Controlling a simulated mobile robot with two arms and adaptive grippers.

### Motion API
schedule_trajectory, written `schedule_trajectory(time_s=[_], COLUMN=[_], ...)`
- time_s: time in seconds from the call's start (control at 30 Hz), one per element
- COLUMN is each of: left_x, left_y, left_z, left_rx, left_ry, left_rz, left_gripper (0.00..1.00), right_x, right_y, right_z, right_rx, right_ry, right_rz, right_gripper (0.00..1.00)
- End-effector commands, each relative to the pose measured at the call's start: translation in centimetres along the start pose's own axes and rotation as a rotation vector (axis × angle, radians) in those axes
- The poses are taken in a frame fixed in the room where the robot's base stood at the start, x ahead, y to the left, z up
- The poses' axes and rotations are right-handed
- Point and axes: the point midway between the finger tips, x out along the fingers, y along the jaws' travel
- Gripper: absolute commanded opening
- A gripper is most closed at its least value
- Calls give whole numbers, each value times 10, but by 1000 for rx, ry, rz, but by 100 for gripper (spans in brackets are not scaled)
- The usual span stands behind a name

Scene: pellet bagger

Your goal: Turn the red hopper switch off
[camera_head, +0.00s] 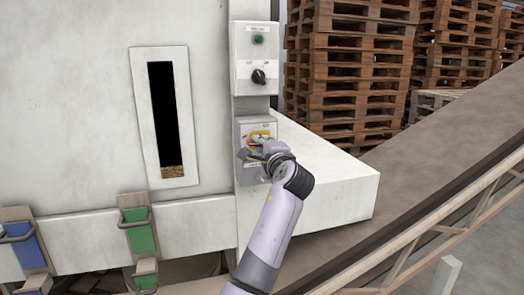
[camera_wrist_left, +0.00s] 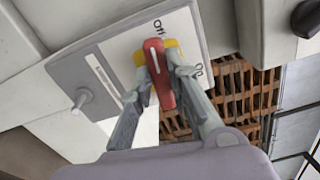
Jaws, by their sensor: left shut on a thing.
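The red switch handle (camera_wrist_left: 161,78) sits on a yellow base on a grey plate (camera_wrist_left: 107,84). In the left wrist view its white-marked upper end lies just below the word "Off"; another label, partly readable, is to its right. My left gripper (camera_wrist_left: 162,76) is shut on the red handle, one finger on each side. In the head view the left gripper (camera_head: 256,152) is at the lower switch box (camera_head: 243,130) and covers most of the handle, with some yellow base (camera_head: 260,134) showing. My right gripper is not in view.
Above is a box with a green button (camera_head: 258,39) and a black knob (camera_head: 258,76). A white ledge (camera_head: 335,187) juts out right of the switch. A conveyor (camera_head: 425,150) slopes up at right, with pallet stacks (camera_head: 345,70) behind.

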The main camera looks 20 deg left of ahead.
Motion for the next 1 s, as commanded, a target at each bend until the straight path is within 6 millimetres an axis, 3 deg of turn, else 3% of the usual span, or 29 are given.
schedule_trajectory(time_s=[0.33,0.87,0.9,1.0], left_x=[0,0,0,0], left_y=[3,4,4,4], left_z=[0,0,0,0], left_rx=[-132,-153,-153,-152], left_ry=[-2,-2,-2,-2], left_rz=[3,6,6,6], left_gripper=[0,0,19,25], right_x=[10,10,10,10], right_y=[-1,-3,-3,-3], right_z=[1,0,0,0], right_rx=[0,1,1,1], right_ry=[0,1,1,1], right_rz=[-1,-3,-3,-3], right_gripper=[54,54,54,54])
